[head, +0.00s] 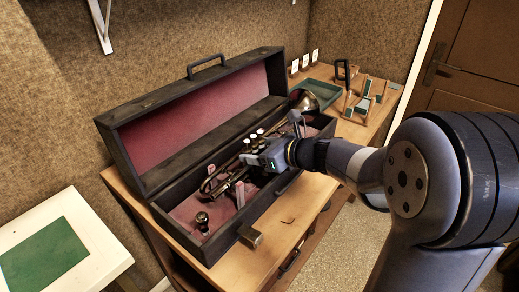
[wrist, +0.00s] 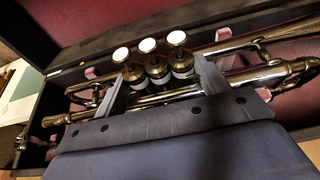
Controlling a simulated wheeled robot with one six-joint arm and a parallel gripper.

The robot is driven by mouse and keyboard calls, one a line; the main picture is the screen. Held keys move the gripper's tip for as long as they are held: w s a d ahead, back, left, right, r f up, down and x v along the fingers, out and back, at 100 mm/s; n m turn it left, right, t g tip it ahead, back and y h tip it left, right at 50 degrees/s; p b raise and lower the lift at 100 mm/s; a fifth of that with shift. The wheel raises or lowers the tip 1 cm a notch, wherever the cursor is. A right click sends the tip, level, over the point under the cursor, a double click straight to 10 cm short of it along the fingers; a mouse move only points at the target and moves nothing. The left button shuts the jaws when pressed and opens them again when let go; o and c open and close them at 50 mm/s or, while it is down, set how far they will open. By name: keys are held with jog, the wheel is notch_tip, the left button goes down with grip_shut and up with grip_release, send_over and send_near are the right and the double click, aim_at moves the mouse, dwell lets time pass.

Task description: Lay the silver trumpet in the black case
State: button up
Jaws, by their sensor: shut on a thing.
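The silver trumpet (head: 222,181) lies lengthwise over the lower half of the open black case (head: 222,240), with its bell (head: 318,97) toward the case's far right end. Its pale-topped valves (wrist: 152,62) stand upright in the wrist view. My gripper (head: 262,152) is shut on the trumpet, with one finger on each side of the valve block; it also shows in the wrist view (wrist: 160,82). The case has a dark red lining, and its lid stands open at the back. I cannot tell whether the trumpet touches the case floor.
The case stands on a wooden bench (head: 290,215). A small dark knob-like piece (head: 202,219) is in the near left of the case. A green tray (head: 313,93) and small wooden racks (head: 362,104) stand beyond its right end. A white table with a green mat (head: 45,257) is at left.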

jog(key=o, duration=1.1)
jog(key=shift+o, duration=1.4)
jog(key=shift+s+f, duration=0.1)
jog(key=shift+f, duration=0.05)
jog(key=v, duration=1)
jog(key=shift+s+d+r, duration=0.25)
jog(key=shift+w+a, duration=0.1)
